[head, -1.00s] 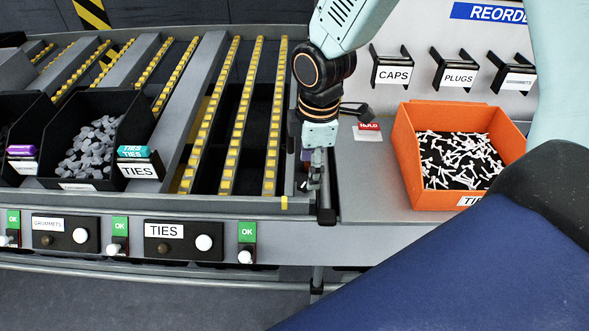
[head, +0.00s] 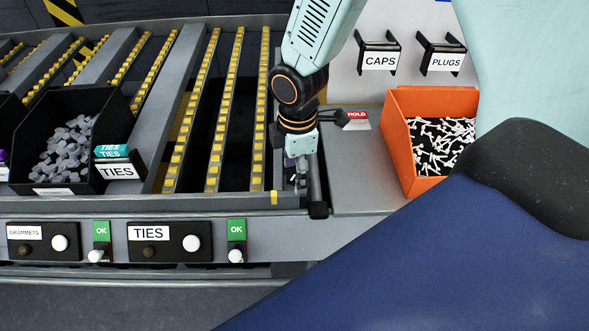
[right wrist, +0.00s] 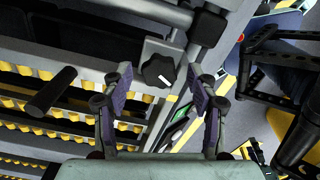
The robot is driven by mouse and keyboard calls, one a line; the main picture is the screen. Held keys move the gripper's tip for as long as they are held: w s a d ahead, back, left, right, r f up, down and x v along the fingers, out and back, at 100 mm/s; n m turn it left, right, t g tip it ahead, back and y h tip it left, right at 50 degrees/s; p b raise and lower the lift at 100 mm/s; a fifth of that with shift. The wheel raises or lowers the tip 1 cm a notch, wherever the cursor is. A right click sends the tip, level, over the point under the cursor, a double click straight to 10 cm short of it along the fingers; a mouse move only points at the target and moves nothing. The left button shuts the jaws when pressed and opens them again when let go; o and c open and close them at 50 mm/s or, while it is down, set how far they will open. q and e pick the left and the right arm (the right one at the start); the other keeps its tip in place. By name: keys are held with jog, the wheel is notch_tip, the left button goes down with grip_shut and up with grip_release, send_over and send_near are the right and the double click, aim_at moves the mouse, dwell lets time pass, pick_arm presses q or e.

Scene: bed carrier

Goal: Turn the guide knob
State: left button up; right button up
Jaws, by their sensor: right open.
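The guide knob (right wrist: 158,70) is a black lobed knob with a white mark, on a grey bracket by the rail in the right wrist view. My right gripper (right wrist: 160,78) is open, with its purple-padded fingers to the left and right of the knob. The knob shows between the fingertips, and no finger visibly touches it. In the head view my right gripper (head: 299,172) points down at the right end of the roller lanes, and I cannot make out the knob there. My left gripper is not in view.
A black bin of grey pieces (head: 112,135) sits left on the rack. An orange bin of white ties (head: 398,135) stands on the right shelf, partly hidden by my arm. A red HOLD tag (head: 357,115) is close by my gripper. A black handle (right wrist: 50,92) juts out left of the knob.

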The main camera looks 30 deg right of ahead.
jog(key=shift+s+r, duration=0.1)
jog(key=shift+s, duration=0.05)
jog(key=shift+c, duration=0.3)
jog(key=shift+w, duration=0.25)
jog(key=c, duration=0.4)
jog(key=shift+s+d, duration=0.1)
jog(key=c, duration=0.7)
